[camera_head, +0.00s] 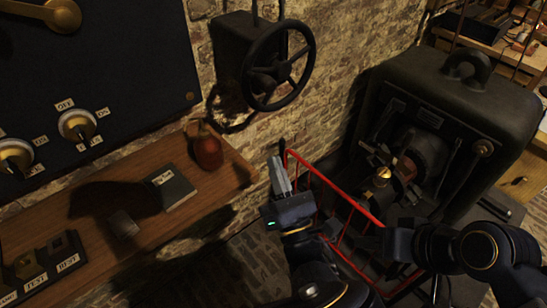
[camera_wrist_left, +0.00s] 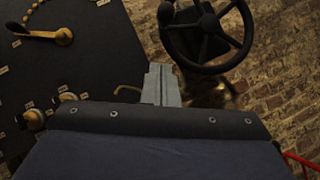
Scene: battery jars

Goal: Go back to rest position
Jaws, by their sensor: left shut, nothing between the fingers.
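My left gripper (camera_head: 279,174) points up, with its pale fingers together and nothing between them. It is in front of the brick wall, just right of the wooden shelf's end and left of the red rail. In the left wrist view its closed fingers (camera_wrist_left: 161,84) stand below the black handwheel, with clear space around them. My right arm comes in at the lower right, in front of the dark machine. Its gripper end (camera_head: 372,243) is dark against the red rail, and its fingers cannot be made out.
The wooden shelf (camera_head: 118,180) holds a red jar (camera_head: 206,147) and a dark labelled block (camera_head: 171,187). A black handwheel (camera_head: 278,66) juts from the brick wall. The red rail (camera_head: 335,190) stands before the dark machine (camera_head: 455,115). A dark panel with knobs (camera_head: 77,125) is at left.

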